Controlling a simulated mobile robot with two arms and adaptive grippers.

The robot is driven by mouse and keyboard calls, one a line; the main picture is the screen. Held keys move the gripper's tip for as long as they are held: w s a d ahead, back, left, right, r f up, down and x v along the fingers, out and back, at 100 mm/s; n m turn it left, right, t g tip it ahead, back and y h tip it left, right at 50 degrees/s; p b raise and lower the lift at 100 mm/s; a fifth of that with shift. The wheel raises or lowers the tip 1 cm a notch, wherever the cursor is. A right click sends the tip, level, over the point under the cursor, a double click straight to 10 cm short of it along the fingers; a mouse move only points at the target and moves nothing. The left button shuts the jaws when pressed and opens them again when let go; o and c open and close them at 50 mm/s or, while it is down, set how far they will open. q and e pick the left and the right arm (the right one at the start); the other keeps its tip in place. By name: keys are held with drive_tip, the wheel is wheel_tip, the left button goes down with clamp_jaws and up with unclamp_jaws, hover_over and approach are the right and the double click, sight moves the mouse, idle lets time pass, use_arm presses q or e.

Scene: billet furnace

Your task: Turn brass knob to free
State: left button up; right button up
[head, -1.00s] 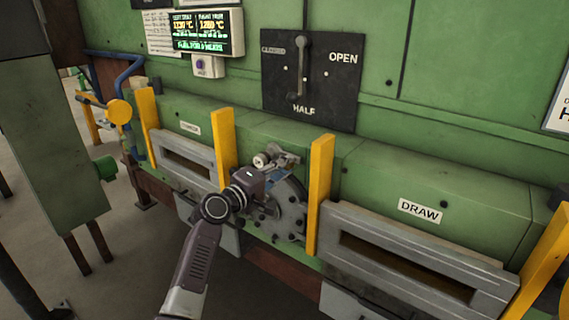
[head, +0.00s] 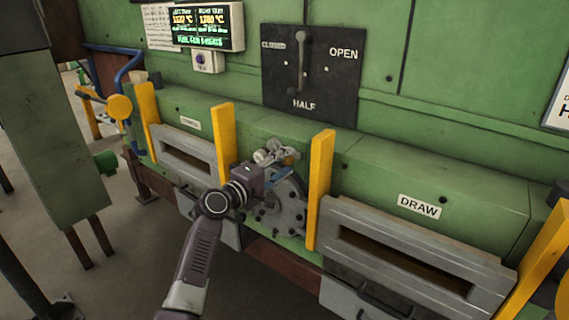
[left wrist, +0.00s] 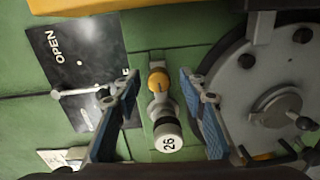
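In the left wrist view a brass-yellow knob (left wrist: 158,82) sits on a short pale stem on the green panel. Below it in the picture is a white cylinder (left wrist: 167,135) marked with what looks like "26". My left gripper (left wrist: 157,78) is open, one blue-padded finger on each side of the knob, with gaps on both sides. My right gripper is in neither view.
Yellow posts (head: 320,188) stand on both sides of the round plate. A lever (head: 302,60) on a black CLOSED/HALF/OPEN plate is above. A slotted grey door under the DRAW label (head: 419,207) is at the right. A lit display (head: 207,25) is at upper left.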

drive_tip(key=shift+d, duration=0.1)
use_arm(q)
drive_tip(key=v, duration=1.2)
